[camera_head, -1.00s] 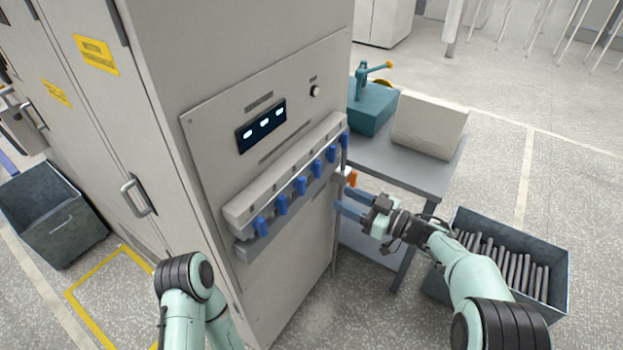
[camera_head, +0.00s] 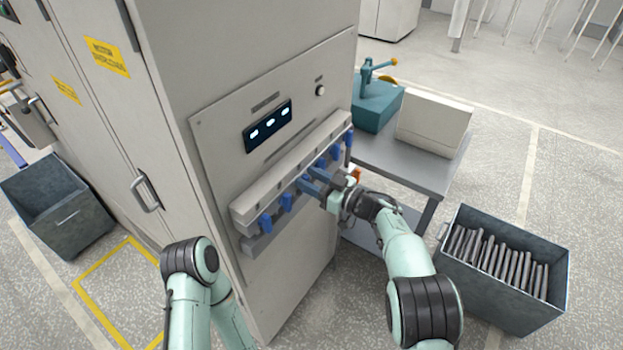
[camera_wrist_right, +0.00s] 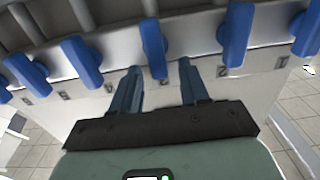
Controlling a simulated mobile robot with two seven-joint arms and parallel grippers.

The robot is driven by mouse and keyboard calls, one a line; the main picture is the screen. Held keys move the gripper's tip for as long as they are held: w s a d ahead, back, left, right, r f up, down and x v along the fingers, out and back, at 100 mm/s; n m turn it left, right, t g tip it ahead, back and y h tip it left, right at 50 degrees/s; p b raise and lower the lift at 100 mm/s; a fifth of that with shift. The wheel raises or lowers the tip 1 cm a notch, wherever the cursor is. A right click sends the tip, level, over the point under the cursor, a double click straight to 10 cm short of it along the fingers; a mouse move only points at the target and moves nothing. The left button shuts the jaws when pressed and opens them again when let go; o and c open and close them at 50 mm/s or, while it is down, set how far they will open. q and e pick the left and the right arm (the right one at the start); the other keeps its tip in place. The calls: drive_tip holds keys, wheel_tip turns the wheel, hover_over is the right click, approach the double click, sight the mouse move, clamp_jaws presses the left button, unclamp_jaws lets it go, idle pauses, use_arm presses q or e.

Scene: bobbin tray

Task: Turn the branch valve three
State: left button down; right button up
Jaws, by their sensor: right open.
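A pale valve manifold (camera_head: 240,212) on the cabinet front carries a row of blue valve handles, one of them at the left end (camera_head: 266,223). My right gripper (camera_head: 308,179) is at the middle of the row and covers part of it in the head view. In the right wrist view my open right gripper (camera_wrist_right: 159,68) has its fingers on either side of one blue handle (camera_wrist_right: 154,45), third from the right there. Contact cannot be told. The numeral 2 seems readable beside the neighbouring handle (camera_wrist_right: 238,35). My left gripper is out of view; only my left arm shows.
Neighbouring handles sit close on both sides of my right gripper. A display panel (camera_head: 268,126) is above the manifold. A grey table (camera_head: 405,160) with a teal device (camera_head: 375,105) and beige box (camera_head: 435,122) stands right. A bin of rods (camera_head: 505,265) is on the floor.

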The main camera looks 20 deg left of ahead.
sight(294, 187)
clamp_jaws()
